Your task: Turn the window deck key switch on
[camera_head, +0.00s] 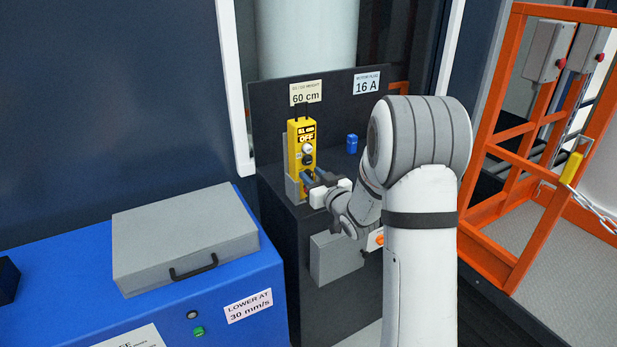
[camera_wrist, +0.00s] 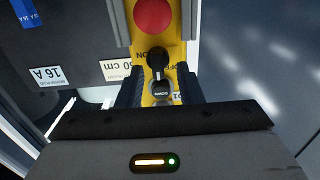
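A yellow pendant box (camera_head: 300,150) stands upright in a grey holder on the dark window deck. Its display reads OFF. My gripper (camera_head: 312,178) is at the pendant's lower part and hides some of it. In the wrist view the pendant (camera_wrist: 147,50) appears upside down. Its black key switch (camera_wrist: 157,62) lies between ON and OFF marks, near a DOWN button (camera_wrist: 160,92) and a large red button (camera_wrist: 154,15). My two dark fingers (camera_wrist: 158,85) are apart, one on each side of the switch, with yellow face showing between. Contact with the switch is not visible.
A small blue object (camera_head: 352,143) stands right of the pendant, beneath a 16 A label (camera_head: 367,84). A 60 cm label (camera_head: 306,93) is behind the pendant. A blue cabinet with a grey case (camera_head: 185,240) is at left; an orange frame (camera_head: 487,150) is at right.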

